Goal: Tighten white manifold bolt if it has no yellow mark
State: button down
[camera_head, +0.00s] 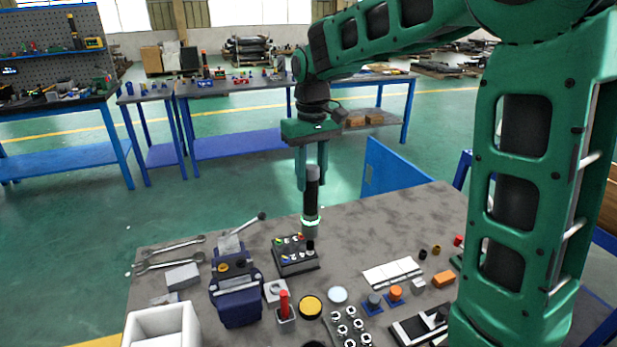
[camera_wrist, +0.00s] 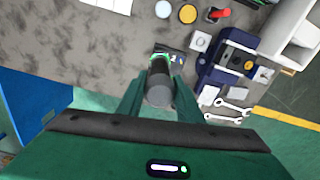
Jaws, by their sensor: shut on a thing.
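My gripper (camera_head: 312,183) is shut on a dark cylindrical driver tool (camera_head: 312,207) with a glowing green-white ring, held upright. It also shows in the wrist view, where my two green fingers flank the tool (camera_wrist: 159,92). Below the tool is a dark manifold block (camera_head: 297,265) with several small coloured bolts on top. The tool's lower end is at the block's right part; I cannot tell whether it touches a bolt. In the wrist view the tool hides most of the block. Which bolt is white, and any yellow mark, is too small to tell.
A blue vise-like device (camera_head: 236,296), wrenches (camera_head: 170,262), a red-handled part (camera_head: 284,305), a yellow disc (camera_head: 311,306) and a white tray (camera_head: 160,326) crowd the grey table's front and left. White tiles (camera_head: 392,272) lie right. The table's back right is bare.

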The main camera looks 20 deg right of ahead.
jog(key=shift+f, duration=1)
dwell(3.6)
jog(key=shift+r, duration=0.15)
